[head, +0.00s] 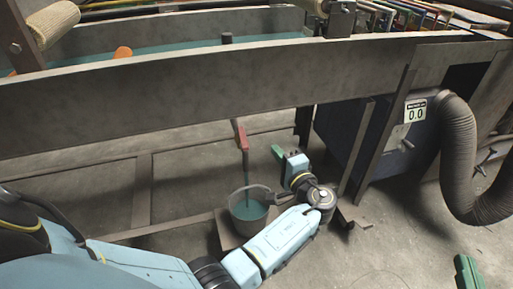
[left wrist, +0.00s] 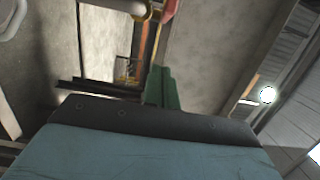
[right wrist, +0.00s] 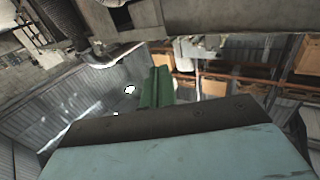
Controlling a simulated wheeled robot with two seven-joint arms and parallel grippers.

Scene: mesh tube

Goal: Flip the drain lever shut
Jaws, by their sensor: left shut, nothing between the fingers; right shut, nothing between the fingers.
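The red drain lever (head: 240,136) sits under the lower edge of the trough's long side wall and points roughly along the vertical. A thin dark teal column (head: 247,178) runs from below it down into a bucket (head: 238,217) holding teal liquid. My left gripper (head: 277,153) is shut and empty, to the right of the lever and slightly lower, apart from it in the head view. In the left wrist view, the lever (left wrist: 170,11) shows at the top, beyond the shut green fingers (left wrist: 160,85). My right gripper (head: 467,270) is shut and empty at lower right, far from the lever.
The long grey trough (head: 150,95) holds teal liquid and spans the view above my left arm. Steel frame legs (head: 304,127) stand below it. A dark blue box with a 0.0 display (head: 416,111) and a ribbed hose (head: 460,150) are at right. Floor near my right gripper is clear.

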